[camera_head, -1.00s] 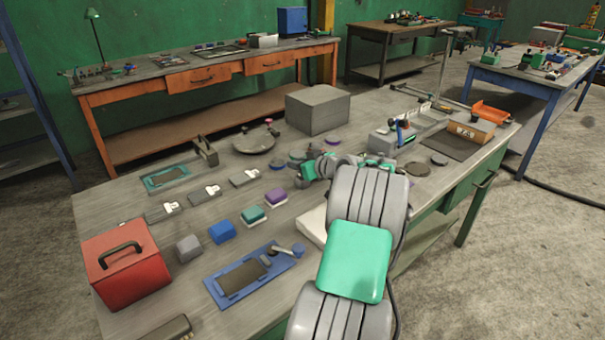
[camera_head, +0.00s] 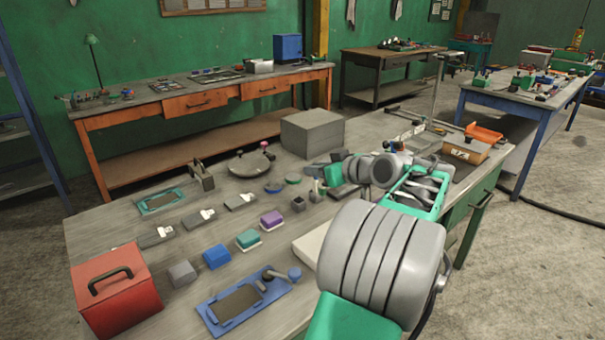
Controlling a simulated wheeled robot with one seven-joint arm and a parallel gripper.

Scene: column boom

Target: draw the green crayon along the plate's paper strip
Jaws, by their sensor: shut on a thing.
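My gripper (camera_head: 319,186) is at the far end of my arm, low over the middle of the workbench (camera_head: 120,222), and small in the view. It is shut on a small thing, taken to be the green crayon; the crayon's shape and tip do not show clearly. I cannot tell whether it touches anything. No paper strip can be made out. A blue plate (camera_head: 215,313) with a dark rectangular panel lies at the bench's front. A teal-framed plate (camera_head: 160,201) lies at the back left. I cannot tell which plate carries the strip.
A red box (camera_head: 117,297) stands front left. Grey, blue, teal and purple blocks (camera_head: 217,256) form a row. A large grey block (camera_head: 312,133) and a round dark dish (camera_head: 251,163) stand behind my gripper. An orange bin (camera_head: 484,133) is at the right.

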